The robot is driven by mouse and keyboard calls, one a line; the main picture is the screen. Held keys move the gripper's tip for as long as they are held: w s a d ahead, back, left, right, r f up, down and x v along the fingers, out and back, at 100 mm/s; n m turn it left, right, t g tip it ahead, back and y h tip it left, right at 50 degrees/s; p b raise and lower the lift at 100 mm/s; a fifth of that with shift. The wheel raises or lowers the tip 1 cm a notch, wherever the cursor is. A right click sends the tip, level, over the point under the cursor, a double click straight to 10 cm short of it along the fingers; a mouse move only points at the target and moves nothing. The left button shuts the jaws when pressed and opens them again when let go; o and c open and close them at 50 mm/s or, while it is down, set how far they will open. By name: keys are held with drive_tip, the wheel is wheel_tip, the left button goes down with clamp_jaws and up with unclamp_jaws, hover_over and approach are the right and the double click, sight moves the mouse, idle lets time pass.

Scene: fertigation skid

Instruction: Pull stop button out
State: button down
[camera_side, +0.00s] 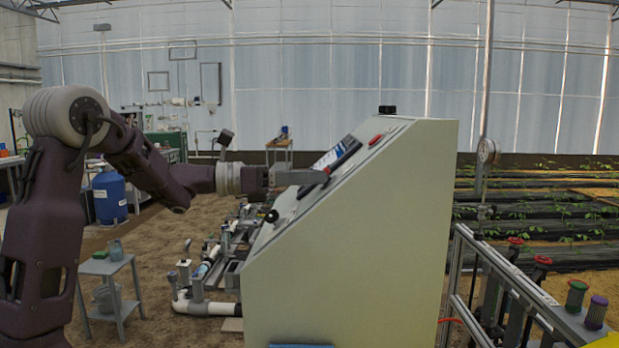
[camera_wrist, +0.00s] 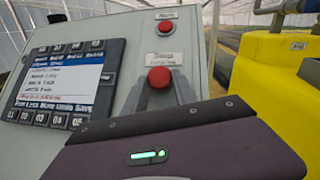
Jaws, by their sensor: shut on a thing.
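The red stop button (camera_wrist: 160,77) sits on the sloped panel of a pale grey control cabinet (camera_side: 350,235), below a small label plate (camera_wrist: 164,59). My gripper (camera_side: 322,175) reaches the panel from the left in the side view. Its two grey fingers (camera_wrist: 163,93) stand on either side of the button in the wrist view, shut on it. In the side view only a bit of red (camera_side: 327,170) shows at the fingertips. The lower part of the button and its base are hidden by the fingers and my wrist.
A screen with keys (camera_wrist: 65,80) is left of the button. A second red round part (camera_wrist: 165,27) sits above it, under a label. A black knob (camera_side: 271,216) is low on the panel. A yellow object (camera_wrist: 270,85) stands beyond the cabinet's right edge.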

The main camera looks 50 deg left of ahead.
drive_tip(key=shift+s+a+r, duration=0.25)
drive_tip(key=shift+a+r, duration=0.05)
drive_tip(key=shift+r, duration=0.1)
drive_tip(key=c, duration=1)
unclamp_jaws()
drive_tip(key=v, duration=0.7)
